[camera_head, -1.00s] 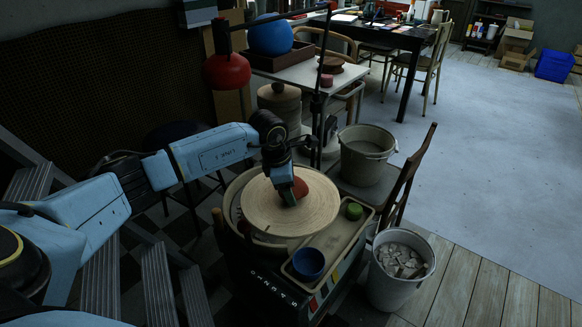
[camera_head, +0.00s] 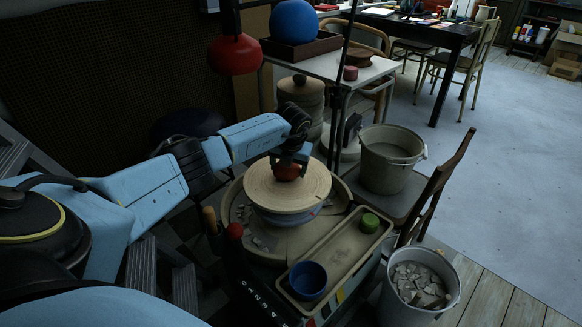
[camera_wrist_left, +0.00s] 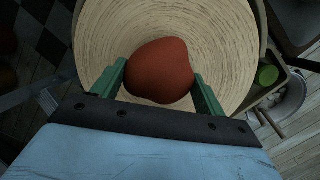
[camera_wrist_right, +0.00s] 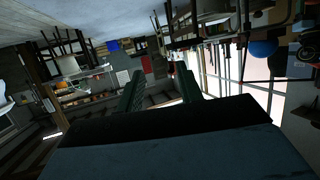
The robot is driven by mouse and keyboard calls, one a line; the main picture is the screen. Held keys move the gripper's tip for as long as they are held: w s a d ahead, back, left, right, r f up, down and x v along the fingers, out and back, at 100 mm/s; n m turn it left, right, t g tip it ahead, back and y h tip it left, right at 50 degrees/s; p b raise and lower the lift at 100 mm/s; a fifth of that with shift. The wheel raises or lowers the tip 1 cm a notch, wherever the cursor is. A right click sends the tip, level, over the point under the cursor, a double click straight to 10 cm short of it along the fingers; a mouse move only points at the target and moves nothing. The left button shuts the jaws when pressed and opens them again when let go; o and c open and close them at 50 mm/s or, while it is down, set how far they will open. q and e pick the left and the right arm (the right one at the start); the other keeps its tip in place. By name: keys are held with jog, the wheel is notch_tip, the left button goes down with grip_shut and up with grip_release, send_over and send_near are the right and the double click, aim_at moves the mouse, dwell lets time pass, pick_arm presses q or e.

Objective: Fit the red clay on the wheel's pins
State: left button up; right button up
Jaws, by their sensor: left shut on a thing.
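The red clay (camera_head: 288,172) is a rounded lump at the middle of a pale round wooden disc (camera_head: 262,190). My left gripper (camera_head: 291,158) comes down from above and is shut on the clay. The left wrist view shows its green fingers on both sides of the red clay (camera_wrist_left: 160,72), with the disc (camera_wrist_left: 225,35) below. The disc looks level over the wheel's grey-blue head (camera_head: 290,217), whose edge shows under it. I cannot tell whether they touch. The pins are hidden. My right gripper (camera_wrist_right: 158,72) is open and empty, away from the wheel.
A wide basin (camera_head: 235,215) with grey scraps surrounds the wheel. A tray (camera_head: 335,262) at its front right holds a blue cup (camera_head: 308,280) and a green round piece (camera_head: 369,222). A grey bucket (camera_head: 388,165) stands on a chair. A scrap bucket (camera_head: 447,297) is at the right.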

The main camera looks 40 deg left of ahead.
aim_at(289, 183)
pick_arm(q)
jog(key=shift+f+b, duration=0.45)
jog(key=shift+b, duration=0.05)
jog(key=shift+f+b, duration=0.45)
jog(key=shift+f, duration=0.05)
jog(key=shift+f+b, duration=0.65)
jog(key=shift+f, duration=0.05)
jog(key=shift+f+b, duration=0.4)
jog(key=shift+f, duration=0.05)
pick_arm(e)
notch_tip(289, 183, up, 13)
jog(key=s+a+t+y, duration=0.1)
jog(key=a+t+y, duration=0.1)
jog(key=t, duration=0.7)
jog(key=shift+t+y, duration=0.3)
jog(key=shift+y, duration=0.4)
jog(key=shift+r, duration=0.15)
pick_arm(q)
jog(key=shift+w+a, duration=0.1)
pick_arm(e)
jog(key=shift+r, duration=0.25)
